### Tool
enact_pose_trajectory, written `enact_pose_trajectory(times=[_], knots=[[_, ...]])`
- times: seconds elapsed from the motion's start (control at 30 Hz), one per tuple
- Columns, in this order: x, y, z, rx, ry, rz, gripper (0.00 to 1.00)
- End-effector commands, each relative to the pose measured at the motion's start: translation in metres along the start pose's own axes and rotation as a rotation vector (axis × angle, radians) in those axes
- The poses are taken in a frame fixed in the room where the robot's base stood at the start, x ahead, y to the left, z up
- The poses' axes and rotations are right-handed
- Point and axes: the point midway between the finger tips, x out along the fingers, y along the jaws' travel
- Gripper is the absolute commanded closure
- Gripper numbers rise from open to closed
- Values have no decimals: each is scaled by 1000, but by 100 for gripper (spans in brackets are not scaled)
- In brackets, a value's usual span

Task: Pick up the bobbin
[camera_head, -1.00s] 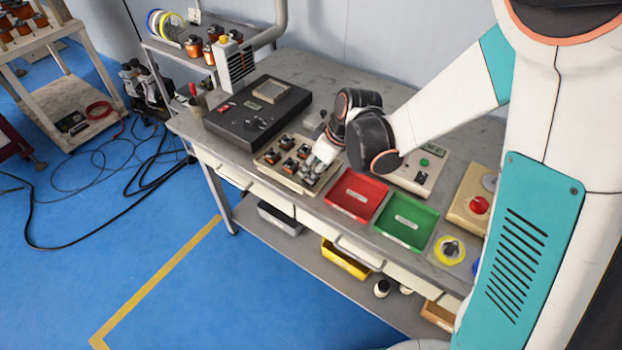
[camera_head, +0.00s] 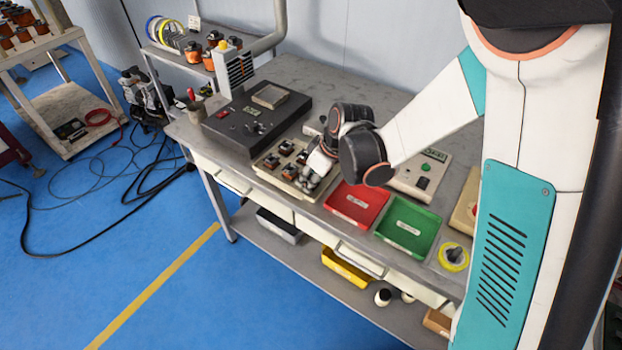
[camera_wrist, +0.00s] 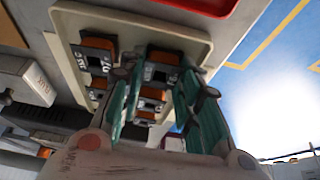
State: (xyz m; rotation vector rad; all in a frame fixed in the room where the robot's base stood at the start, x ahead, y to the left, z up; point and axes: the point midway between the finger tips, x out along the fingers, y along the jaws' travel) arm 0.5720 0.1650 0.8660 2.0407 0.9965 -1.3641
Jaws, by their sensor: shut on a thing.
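A beige tray (camera_head: 276,178) on the bench holds several orange-and-black bobbins in rows. The tray (camera_wrist: 66,20) also shows in the wrist view. My gripper (camera_head: 308,185) is low at the tray's right end, and its fingers hide part of that end in the head view. In the wrist view my gripper (camera_wrist: 160,95) has its teal fingers shut on a bobbin (camera_wrist: 162,66) with a dark end plate and orange winding. Another bobbin (camera_wrist: 98,50) stands beside it, left of the fingers. I cannot tell whether the held bobbin is clear of the tray.
A black winder box (camera_head: 255,118) stands left of the tray. A red bin (camera_head: 355,204) and a green bin (camera_head: 406,226) sit to the right, with a control box (camera_head: 422,176) behind them. The back of the bench top is clear.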

Motion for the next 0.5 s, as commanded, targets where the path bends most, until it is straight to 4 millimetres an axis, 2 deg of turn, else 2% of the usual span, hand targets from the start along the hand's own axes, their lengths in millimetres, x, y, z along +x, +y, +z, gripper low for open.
enact_pose_trajectory(times=[0.17,0.27,0.37,0.5], knots=[[-12,0,-5,0,0,0,92],[-25,0,-10,0,0,0,92],[-44,0,-18,0,0,0,92],[-81,0,-33,0,0,0,92]])
